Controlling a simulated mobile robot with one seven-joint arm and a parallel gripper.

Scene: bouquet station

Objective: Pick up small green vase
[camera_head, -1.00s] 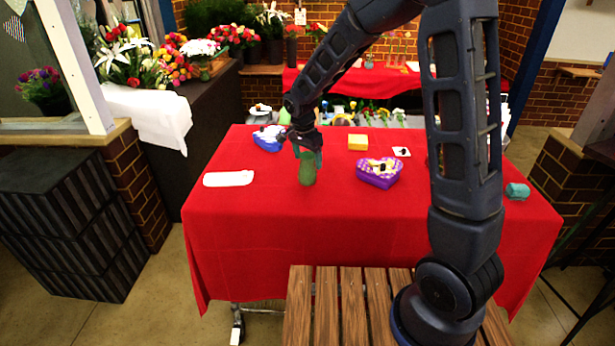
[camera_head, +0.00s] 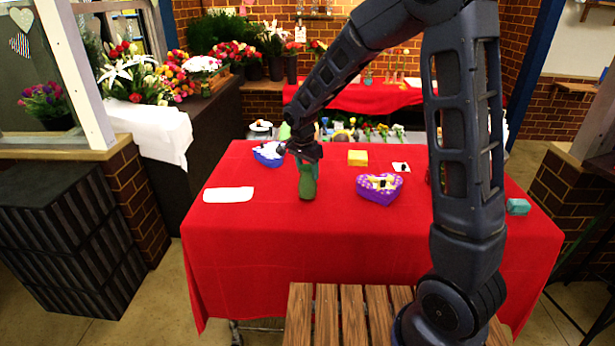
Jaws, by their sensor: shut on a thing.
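The small green vase (camera_head: 307,187) is upright at the middle-left of the red-covered table (camera_head: 270,230). My gripper (camera_head: 307,167) comes down on it from above and is shut on its upper part. The fingers hide part of the vase's top. I cannot tell whether the vase's base touches the cloth.
A purple heart-shaped box (camera_head: 379,188) lies right of the vase, with a yellow block (camera_head: 357,158) behind it. A blue bowl-like item (camera_head: 268,153) is at the back left and a white strip (camera_head: 229,194) at the left. A teal block (camera_head: 518,206) is far right. The front cloth is clear.

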